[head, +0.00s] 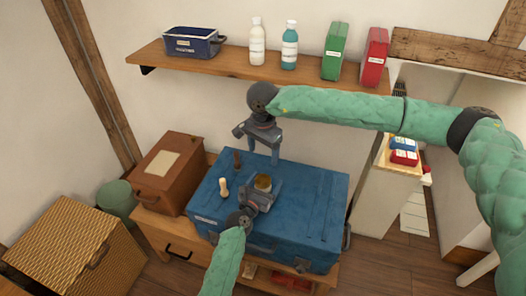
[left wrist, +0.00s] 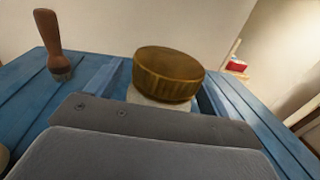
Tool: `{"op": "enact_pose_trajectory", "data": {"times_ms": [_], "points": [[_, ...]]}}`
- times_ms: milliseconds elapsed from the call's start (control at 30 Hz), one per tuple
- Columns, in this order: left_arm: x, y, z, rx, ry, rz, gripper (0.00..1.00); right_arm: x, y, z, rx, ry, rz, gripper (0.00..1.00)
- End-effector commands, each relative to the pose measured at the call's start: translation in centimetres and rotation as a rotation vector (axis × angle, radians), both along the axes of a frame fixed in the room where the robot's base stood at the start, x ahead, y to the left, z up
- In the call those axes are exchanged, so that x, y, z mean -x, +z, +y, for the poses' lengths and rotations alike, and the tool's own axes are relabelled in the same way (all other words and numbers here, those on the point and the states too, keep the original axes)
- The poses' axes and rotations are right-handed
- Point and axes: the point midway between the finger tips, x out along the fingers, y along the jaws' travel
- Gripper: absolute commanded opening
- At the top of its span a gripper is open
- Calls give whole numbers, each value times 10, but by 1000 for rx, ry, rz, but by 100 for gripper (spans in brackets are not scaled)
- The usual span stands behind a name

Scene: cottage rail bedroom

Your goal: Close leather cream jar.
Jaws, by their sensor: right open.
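The leather cream jar (left wrist: 160,102) is pale, with a ribbed brass-coloured lid (head: 264,181) on top. It is over the blue trunk (head: 315,195), and the lid (left wrist: 168,74) looks slightly tilted in the left wrist view. Whether the lid is tightened cannot be seen. My left gripper (head: 260,192) is at the jar from the front, its fingers around the jar's body and apparently shut on it; its fingertips are hidden in the wrist view. My right gripper (head: 263,156) is open and empty, fingers pointing down, above and just behind the lid.
A brown box (head: 168,190) is to the left. A wall shelf (head: 220,62) with bottles is behind. The trunk's right side is clear.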

Motion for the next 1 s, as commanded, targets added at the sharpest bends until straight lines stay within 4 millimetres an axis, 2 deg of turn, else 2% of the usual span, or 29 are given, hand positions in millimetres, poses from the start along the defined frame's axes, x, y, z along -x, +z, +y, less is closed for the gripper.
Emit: {"op": "enact_pose_trajectory", "data": {"times_ms": [367, 800, 1000], "points": [[5, -1, 3, 0, 0, 0, 80, 0, -2, 0, 0, 0, 0, 74], [57, -2, 28, 0, 0, 1, 80, 0, -15, 0, 0, 0, 0, 74], [68, -1, 34, 1, 1, 0, 80, 0, -17, 0, 0, 0, 0, 74]]}}
